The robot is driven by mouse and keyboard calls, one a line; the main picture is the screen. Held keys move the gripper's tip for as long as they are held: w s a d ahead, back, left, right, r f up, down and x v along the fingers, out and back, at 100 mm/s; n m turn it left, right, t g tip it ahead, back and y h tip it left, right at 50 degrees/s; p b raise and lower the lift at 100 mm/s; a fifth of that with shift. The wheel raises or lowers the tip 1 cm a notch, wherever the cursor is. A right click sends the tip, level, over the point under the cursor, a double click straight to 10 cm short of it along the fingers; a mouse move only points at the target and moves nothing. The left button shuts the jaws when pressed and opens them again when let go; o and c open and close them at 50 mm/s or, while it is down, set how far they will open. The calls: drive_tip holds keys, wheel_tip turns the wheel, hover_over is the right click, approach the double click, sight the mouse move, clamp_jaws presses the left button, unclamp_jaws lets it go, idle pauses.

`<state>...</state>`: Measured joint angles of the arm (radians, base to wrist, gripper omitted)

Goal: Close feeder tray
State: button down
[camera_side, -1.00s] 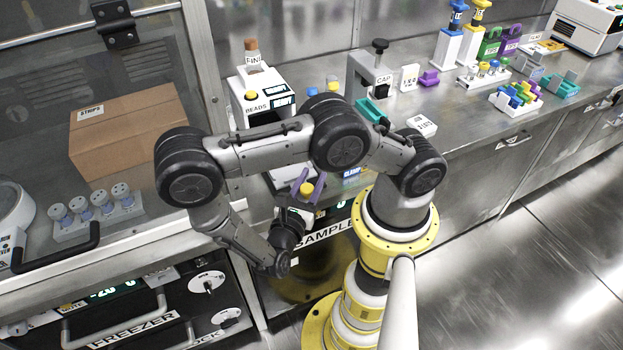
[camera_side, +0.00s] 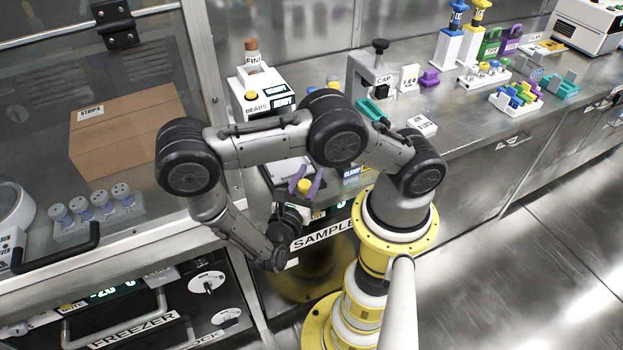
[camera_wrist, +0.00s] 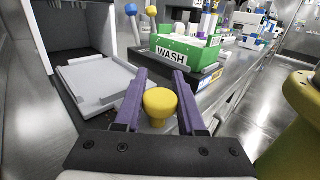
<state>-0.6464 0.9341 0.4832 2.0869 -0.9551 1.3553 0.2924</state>
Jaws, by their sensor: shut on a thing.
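My gripper (camera_wrist: 159,98) has purple fingers on either side of a yellow knob (camera_wrist: 160,106) and is shut on it. In the side view, my gripper (camera_side: 305,180) and the yellow knob (camera_side: 304,187) show low in front of the bench, beneath my arm. The light grey feeder tray (camera_wrist: 98,82) shows in the wrist view, left of and beyond the fingers. It sticks out in front of an open white housing (camera_wrist: 108,28). Where the knob joins the tray is hidden by my gripper. In the side view my arm and gripper hide most of the tray.
A green WASH block (camera_wrist: 180,50) stands just right of the tray. The white BEADS machine (camera_side: 262,92) is on the bench behind my arm. A SAMPLE-labelled front (camera_side: 322,240) lies below the gripper. A glass-fronted cabinet (camera_side: 60,150) is close on the left.

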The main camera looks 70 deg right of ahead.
drive_tip(key=shift+w+d, duration=0.85)
drive_tip(key=shift+w, duration=0.05)
drive_tip(key=c, duration=0.5)
unclamp_jaws()
drive_tip(key=a, duration=1.4)
drive_tip(key=shift+d, duration=0.1)
